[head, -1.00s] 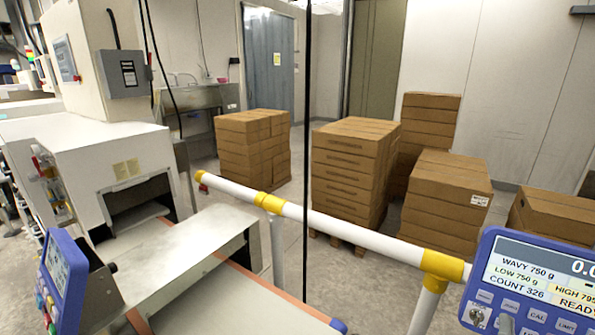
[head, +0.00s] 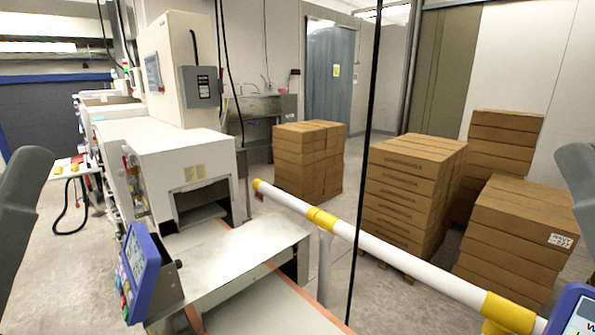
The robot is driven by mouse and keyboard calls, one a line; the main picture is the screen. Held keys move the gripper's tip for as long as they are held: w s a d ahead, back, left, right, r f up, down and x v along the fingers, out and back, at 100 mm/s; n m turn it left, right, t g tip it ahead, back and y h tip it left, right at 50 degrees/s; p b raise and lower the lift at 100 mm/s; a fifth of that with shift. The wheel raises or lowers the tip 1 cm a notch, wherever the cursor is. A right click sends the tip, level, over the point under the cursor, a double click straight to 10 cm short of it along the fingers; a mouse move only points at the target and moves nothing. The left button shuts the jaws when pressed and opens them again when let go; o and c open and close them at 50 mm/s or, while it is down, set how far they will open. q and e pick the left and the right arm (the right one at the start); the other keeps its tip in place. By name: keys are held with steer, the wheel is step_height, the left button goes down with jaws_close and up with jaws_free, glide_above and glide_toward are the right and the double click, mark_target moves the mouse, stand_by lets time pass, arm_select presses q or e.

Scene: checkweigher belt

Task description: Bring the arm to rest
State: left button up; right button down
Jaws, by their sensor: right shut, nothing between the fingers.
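Neither of my grippers shows in the head view. Smooth grey parts of my own arms stand at the left edge and at the right edge of the picture, and no fingers can be seen on them. What the grippers hold, if anything, is out of the picture. The checkweigher belt (head: 268,305) runs from the bottom of the picture toward a white machine housing (head: 182,150) with a dark tunnel opening.
A white rail (head: 405,255) with yellow joints crosses in front of stacked brown cartons (head: 308,158). A blue control panel (head: 138,270) stands left of the belt. Part of a blue display (head: 575,315) shows at bottom right. A black cable (head: 368,130) hangs in front.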

step_height(320, 180, up, 23)
steer(key=p, duration=2)
steer(key=shift+w+y, duration=0.15)
steer(key=shift+y, duration=0.15)
steer(key=shift+r, duration=0.15)
